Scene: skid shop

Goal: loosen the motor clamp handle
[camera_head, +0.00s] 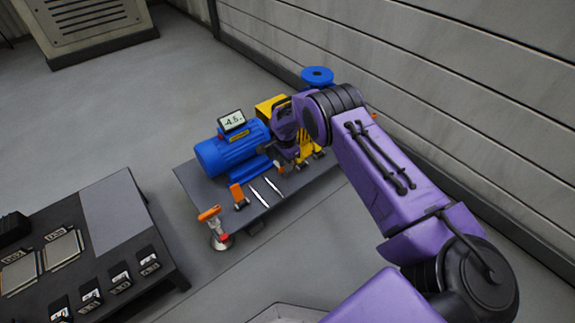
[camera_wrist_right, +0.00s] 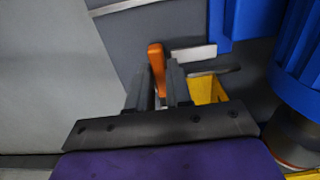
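The blue motor (camera_head: 230,150) sits on a low dark skid (camera_head: 205,190) in the head view. Its blue housing also shows in the right wrist view (camera_wrist_right: 300,70). In the wrist view an orange handle (camera_wrist_right: 156,62) stands between the two grey fingers of my right gripper (camera_wrist_right: 160,80). The fingers are close together and appear shut on the handle; its lower end is hidden. In the head view my right gripper (camera_head: 283,155) is low beside the motor's right end, and my arm hides part of that area. My left gripper is not in view.
A yellow guard (camera_head: 308,145) and a blue round part (camera_head: 317,76) are behind. A dark table (camera_head: 115,205) stands left. A wall is behind.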

